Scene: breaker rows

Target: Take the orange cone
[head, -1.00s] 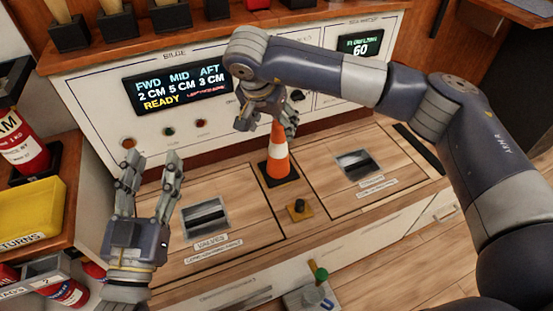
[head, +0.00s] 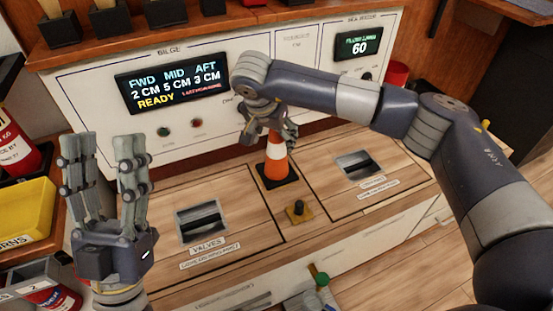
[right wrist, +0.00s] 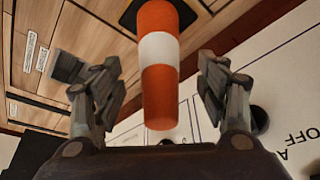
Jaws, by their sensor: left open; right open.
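The orange cone (head: 275,164) with a white band stands upright on a black square base on the wooden counter. In the right wrist view the cone (right wrist: 159,95) sits between the two spread fingers, apart from both. My right gripper (head: 270,132) is open around the cone's upper part; its fingers partly hide the cone's tip in the head view. The right gripper also shows in the right wrist view (right wrist: 158,90). My left gripper (head: 104,165) is open and empty at the left, with its fingers pointing up, away from the cone.
The bilge panel (head: 215,55) with a display stands behind the cone. A small black knob on a yellow plate (head: 298,211) is just in front of it. Recessed hatch handles (head: 202,221) lie either side. A yellow bin (head: 25,208) is at the left.

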